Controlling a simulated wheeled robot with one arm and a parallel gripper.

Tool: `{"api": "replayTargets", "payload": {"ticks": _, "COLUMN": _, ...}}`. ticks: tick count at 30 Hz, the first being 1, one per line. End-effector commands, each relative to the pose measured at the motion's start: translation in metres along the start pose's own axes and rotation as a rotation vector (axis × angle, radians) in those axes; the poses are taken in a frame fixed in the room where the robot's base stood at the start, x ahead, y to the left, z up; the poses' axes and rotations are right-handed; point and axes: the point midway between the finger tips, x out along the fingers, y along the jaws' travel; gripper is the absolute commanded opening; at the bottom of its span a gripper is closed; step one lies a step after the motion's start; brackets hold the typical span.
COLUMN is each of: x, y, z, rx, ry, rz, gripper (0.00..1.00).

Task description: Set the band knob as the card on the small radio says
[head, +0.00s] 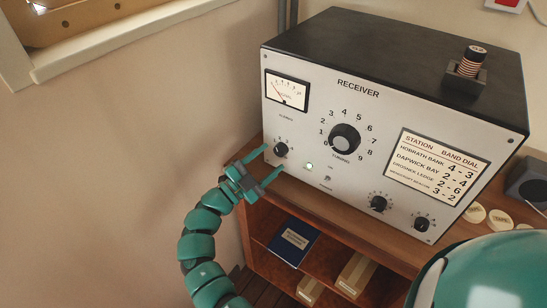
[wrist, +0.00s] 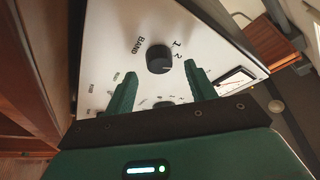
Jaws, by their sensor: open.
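The band knob (head: 281,150) is a small black knob at the lower left of the receiver's white front. In the wrist view the knob (wrist: 158,59) has the word BAND beside it and the numerals 1 and 2 near it. I cannot make out where its pointer stands. My gripper (head: 274,157) is open and empty, close in front of the knob. In the wrist view the fingers (wrist: 160,84) stand apart, the knob beyond and between them. A dark grey box (head: 527,187), perhaps the small radio, is cut off at the right edge. No card on it is visible.
The receiver (head: 393,65) stands on a wooden shelf unit (head: 365,235). Its front has a large tuning knob (head: 344,139), a station card (head: 433,168), a meter (head: 287,90) and two lower-right knobs. Round tags (head: 475,213) lie at right. Books and boxes sit below.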

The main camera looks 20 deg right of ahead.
Motion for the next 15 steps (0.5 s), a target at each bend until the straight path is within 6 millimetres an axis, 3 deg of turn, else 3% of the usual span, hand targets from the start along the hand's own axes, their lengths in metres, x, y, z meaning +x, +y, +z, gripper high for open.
{"api": "replayTargets", "payload": {"ticks": 12, "x": -0.097, "y": 0.002, "z": 0.003, "rx": 0.0, "ry": -0.005, "rz": -0.006, "gripper": 0.55}}
{"api": "replayTargets", "payload": {"ticks": 15, "x": -0.113, "y": 0.001, "z": 0.002, "rx": 0.001, "ry": -0.002, "rz": -0.002, "gripper": 0.55}}
